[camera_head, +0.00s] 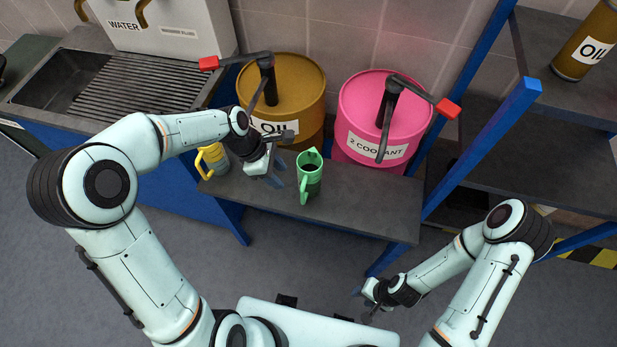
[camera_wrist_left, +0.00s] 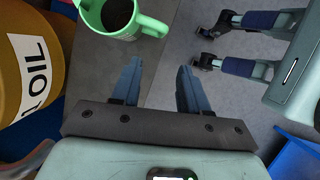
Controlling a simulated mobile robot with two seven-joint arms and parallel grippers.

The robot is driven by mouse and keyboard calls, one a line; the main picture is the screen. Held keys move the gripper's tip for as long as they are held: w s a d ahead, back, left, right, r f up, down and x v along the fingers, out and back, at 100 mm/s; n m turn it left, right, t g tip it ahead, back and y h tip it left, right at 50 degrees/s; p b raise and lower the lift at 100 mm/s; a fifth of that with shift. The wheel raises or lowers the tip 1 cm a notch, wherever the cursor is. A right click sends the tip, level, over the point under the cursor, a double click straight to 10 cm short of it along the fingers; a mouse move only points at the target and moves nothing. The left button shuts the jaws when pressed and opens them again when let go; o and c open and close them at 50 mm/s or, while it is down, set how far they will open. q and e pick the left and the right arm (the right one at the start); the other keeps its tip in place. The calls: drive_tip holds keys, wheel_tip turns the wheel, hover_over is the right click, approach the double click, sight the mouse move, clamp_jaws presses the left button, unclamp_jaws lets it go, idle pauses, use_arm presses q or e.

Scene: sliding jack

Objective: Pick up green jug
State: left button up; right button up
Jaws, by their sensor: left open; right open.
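The green jug (camera_head: 309,178) stands upright on the dark bench (camera_head: 375,205) in front of the brown and pink drums. In the left wrist view the green jug (camera_wrist_left: 125,20) shows at the top left, with a dark inside and its handle at the right. My left gripper (camera_head: 279,168) is just left of the jug, apart from it. Its two blue fingers (camera_wrist_left: 158,85) are open with nothing between them. My right gripper (camera_head: 365,303) is low in the head view, away from the bench, open and empty.
A yellow jug (camera_head: 212,160) stands left of my left gripper. A brown oil drum (camera_head: 282,85) and a pink coolant drum (camera_head: 370,110), both with levers, stand behind the green jug. A blue-framed shelf (camera_head: 490,120) is on the right. The bench right of the jug is clear.

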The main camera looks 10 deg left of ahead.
use_arm(q)
drive_tip(key=s+x, duration=0.1)
drive_tip(key=x, duration=1.1)
drive_tip(key=shift+w+d+f, duration=0.2)
drive_tip(key=shift+w+d, duration=0.25)
clamp_jaws()
